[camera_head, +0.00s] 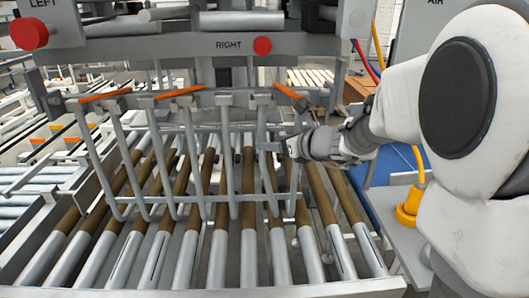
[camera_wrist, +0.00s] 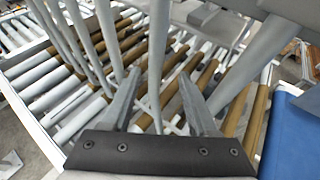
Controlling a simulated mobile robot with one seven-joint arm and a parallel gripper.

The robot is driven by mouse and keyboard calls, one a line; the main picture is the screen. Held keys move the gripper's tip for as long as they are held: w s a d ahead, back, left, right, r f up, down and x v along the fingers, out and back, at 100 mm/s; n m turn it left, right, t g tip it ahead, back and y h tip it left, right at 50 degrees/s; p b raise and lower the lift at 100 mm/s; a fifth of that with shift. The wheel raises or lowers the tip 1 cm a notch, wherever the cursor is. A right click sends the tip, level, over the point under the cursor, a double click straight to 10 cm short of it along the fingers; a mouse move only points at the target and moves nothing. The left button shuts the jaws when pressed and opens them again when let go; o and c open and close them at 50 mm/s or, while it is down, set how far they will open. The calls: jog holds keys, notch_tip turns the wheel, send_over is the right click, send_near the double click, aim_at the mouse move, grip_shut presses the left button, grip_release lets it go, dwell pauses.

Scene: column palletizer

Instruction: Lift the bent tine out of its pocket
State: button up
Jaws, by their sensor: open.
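A row of several grey metal tines (camera_head: 229,160) hangs from a rail (camera_head: 205,98) above the rollers, with hooked lower ends. I cannot tell which tine is the bent one. My gripper (camera_head: 268,147) is at the right end of the row, at about mid-height of the tines. In the wrist view my gripper (camera_wrist: 160,74) is open, and one tine (camera_wrist: 156,60) passes between or just beyond its two fingers. Contact cannot be made out. The pockets at the tine tops are too small to read in the head view and out of the wrist view.
Orange strips (camera_head: 180,91) lie along the rail. Brown-and-grey rollers (camera_head: 190,240) fill the space below. A beam with a red button (camera_head: 262,46) crosses above. A blue surface (camera_head: 385,205) and a yellow fitting (camera_head: 408,212) are at the right.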

jog(key=p+x, duration=0.1)
jog(key=x, duration=0.6)
jog(key=shift+a, duration=0.4)
grip_shut()
jog(key=shift+r, duration=0.2)
dwell(0.9)
